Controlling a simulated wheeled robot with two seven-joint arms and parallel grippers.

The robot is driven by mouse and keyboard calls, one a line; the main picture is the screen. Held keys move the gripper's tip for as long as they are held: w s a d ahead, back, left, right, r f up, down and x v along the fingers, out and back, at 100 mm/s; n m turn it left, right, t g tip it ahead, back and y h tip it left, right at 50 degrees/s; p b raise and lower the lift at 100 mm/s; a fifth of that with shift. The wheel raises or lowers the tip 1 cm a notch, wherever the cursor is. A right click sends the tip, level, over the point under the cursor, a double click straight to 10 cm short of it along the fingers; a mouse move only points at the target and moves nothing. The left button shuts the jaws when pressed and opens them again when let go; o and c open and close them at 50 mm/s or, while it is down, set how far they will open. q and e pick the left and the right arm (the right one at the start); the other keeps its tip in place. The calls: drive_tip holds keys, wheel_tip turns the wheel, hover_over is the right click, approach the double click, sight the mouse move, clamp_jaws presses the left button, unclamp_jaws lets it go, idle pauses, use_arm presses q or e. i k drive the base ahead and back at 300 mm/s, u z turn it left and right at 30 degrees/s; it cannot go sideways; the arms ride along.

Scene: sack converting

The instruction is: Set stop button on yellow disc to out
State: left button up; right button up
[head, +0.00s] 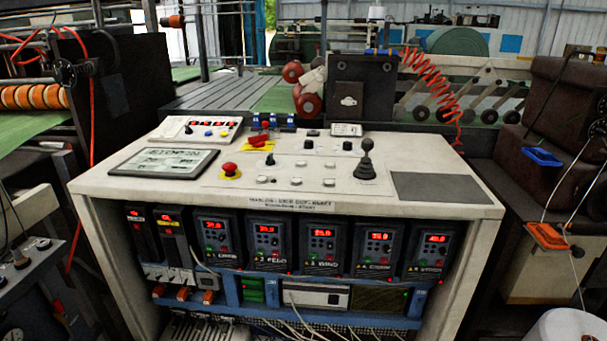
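A red mushroom-shaped stop button (230,168) stands on a yellow disc (231,175) on the top of the white control console (440,172), left of its middle. From this view I cannot tell whether the button is pressed in or out. Neither of my grippers is in view, and nothing touches the button.
A black joystick (366,160) stands to the right, near a bare grey pad (437,187). Low knobs and buttons lie between.

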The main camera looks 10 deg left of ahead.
sight(229, 168)
drive_tip(key=k, duration=0.55)
drive_tip(key=u, duration=0.45)
drive_tip(key=i, duration=1.4)
drive_tip(key=z, duration=0.4)
